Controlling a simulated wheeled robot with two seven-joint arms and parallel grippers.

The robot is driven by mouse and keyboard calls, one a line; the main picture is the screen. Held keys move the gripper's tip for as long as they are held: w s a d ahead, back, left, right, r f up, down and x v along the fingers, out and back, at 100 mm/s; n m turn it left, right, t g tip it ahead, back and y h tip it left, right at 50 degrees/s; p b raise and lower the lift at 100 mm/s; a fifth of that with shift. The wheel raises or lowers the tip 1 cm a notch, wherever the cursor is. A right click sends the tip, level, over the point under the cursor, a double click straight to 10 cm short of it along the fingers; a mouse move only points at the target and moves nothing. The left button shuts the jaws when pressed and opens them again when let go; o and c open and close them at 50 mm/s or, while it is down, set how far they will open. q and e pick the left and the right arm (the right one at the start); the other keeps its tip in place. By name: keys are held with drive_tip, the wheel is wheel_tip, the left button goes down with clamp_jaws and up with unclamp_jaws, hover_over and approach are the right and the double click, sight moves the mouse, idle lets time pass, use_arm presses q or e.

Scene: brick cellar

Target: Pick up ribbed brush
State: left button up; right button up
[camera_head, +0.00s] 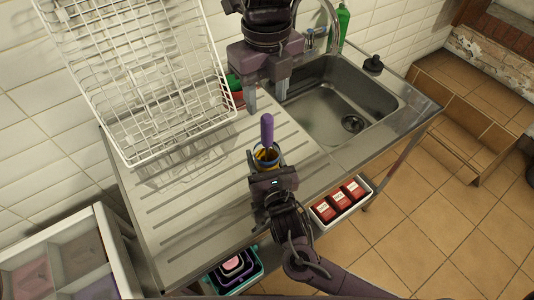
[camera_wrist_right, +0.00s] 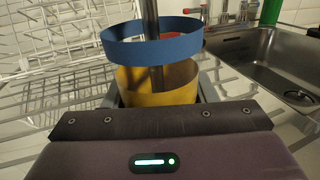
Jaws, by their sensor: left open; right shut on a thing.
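A purple handle (camera_head: 267,128) stands upright above a round cup-like piece with a blue band and a yellow band (camera_head: 266,154). It appears to be the brush; its lower end is hidden. In the right wrist view a grey shaft (camera_wrist_right: 150,22) runs down through the blue band, into the yellow band (camera_wrist_right: 160,84). My right gripper (camera_head: 268,168) is shut around the yellow part, its fingers mostly hidden behind its body. My left gripper (camera_head: 266,100) is open and empty, above the drainboard by the sink, behind the purple handle.
A white wire rack (camera_head: 135,75) stands at the left on the steel drainboard (camera_head: 190,225). The sink (camera_head: 325,110) is at the right. A bin of red boxes (camera_head: 341,200) lies below the counter's front edge.

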sight(267, 127)
use_arm(q)
wheel_tip(267, 127, down, 9)
drive_tip(key=shift+d+f, duration=0.1)
idle(0.4)
drive_tip(key=shift+c, duration=0.5)
drive_tip(key=c, duration=0.9)
wheel_tip(267, 127, up, 17)
drive_tip(key=shift+f, duration=0.15)
